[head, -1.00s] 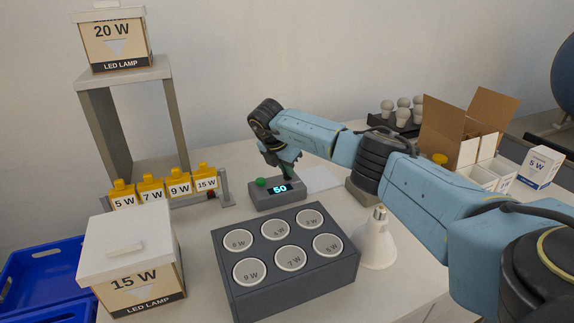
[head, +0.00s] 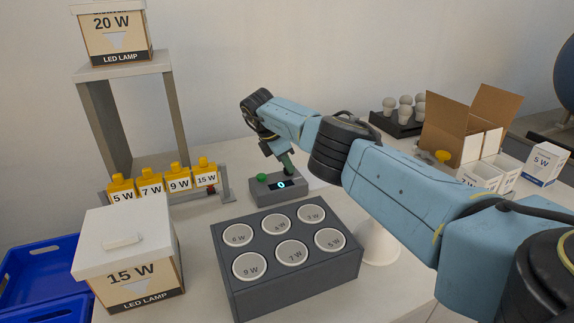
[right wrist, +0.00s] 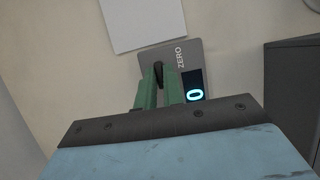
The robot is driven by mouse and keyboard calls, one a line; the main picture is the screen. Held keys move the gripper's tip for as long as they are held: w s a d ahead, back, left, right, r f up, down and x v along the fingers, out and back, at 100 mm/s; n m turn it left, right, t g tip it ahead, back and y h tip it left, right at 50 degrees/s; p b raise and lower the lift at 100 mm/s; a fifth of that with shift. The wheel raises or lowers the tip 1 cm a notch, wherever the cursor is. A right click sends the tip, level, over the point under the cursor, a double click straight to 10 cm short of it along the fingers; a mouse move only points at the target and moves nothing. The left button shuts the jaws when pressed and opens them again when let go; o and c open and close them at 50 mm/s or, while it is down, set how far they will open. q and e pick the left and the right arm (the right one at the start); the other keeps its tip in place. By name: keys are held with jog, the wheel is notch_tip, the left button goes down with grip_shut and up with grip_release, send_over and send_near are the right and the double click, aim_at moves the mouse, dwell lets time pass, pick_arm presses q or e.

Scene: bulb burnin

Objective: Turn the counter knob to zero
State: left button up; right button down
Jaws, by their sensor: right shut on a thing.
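The counter (head: 284,197) is a grey box on the table behind the bulb tray, with a green button on its left and a lit display reading 0. The display also shows in the right wrist view (right wrist: 194,93), beside the printed word ZERO. My right gripper (head: 286,166) reaches down to the counter's right end, and its green fingers (right wrist: 160,82) are shut on the dark knob (right wrist: 159,69). The knob is mostly hidden between the fingers. My left gripper is not in view.
A grey tray (head: 232,285) with several labelled round sockets stands in front of the counter. A 15 W lamp box (head: 128,262) stands at left, near yellow-topped tagged holders (head: 150,182). My right arm covers part of a white bulb (head: 381,246). An open carton (head: 470,128) stands at right.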

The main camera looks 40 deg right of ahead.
dwell(0.3)
jog(key=c, duration=1.5)
grip_release()
jog(key=shift+r, duration=0.1)
